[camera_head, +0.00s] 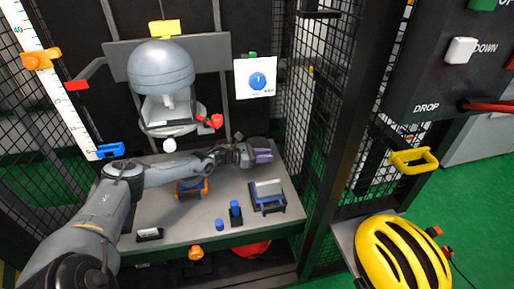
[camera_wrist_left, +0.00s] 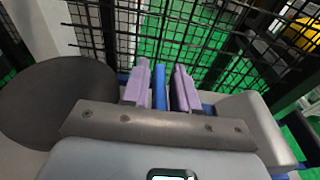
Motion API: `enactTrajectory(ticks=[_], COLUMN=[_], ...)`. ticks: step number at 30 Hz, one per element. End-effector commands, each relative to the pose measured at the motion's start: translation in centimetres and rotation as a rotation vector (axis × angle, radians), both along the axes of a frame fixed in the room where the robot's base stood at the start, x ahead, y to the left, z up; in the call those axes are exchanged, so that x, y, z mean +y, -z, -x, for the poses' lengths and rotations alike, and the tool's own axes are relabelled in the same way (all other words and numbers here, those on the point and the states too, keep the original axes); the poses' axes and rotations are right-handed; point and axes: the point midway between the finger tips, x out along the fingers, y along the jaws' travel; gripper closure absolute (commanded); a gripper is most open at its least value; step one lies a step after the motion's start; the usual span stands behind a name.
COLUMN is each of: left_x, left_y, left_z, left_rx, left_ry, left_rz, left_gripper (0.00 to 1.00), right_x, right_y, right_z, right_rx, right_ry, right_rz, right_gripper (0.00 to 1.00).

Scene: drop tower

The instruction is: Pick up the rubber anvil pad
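The likely rubber anvil pad is a dark round disc (camera_wrist_left: 50,105), large at the left of the left wrist view. In the head view, a dark shape (camera_head: 258,142) just behind my left gripper seems to be the same disc, mostly hidden. My left gripper (camera_head: 264,155) reaches across the back right of the table. Its purple fingers (camera_wrist_left: 161,88) are apart, beside the disc and not around it. A blue upright piece shows between the fingers; I cannot tell whether they touch it. My right gripper is in neither view.
A grey block on a blue stand (camera_head: 268,195) sits just in front of the gripper. Small blue pieces (camera_head: 235,212) stand at the table's front. The grey dome headform (camera_head: 161,66) hangs above my left arm. Black mesh walls (camera_head: 297,75) close off the back and right.

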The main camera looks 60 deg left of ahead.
Motion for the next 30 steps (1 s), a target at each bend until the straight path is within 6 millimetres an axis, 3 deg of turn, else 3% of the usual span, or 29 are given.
enactTrajectory(ticks=[1, 5, 20, 30], left_x=[0.0, -0.1, -0.1, 0.0], left_y=[0.1, 0.2, -0.2, -2.8], left_z=[0.0, 0.0, 0.0, 0.0], left_rx=[0.003, 0.003, -0.001, -0.002], left_ry=[0.001, 0.002, 0.002, 0.000], left_rz=[0.001, 0.001, 0.001, -0.002], left_gripper=[0.80, 1.00, 1.00, 1.00], right_x=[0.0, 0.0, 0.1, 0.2], right_y=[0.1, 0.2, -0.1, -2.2], right_z=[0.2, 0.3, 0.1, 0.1], right_rx=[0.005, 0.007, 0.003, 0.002], right_ry=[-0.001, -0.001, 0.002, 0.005], right_rz=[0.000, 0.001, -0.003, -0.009], right_gripper=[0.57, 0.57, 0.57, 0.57])
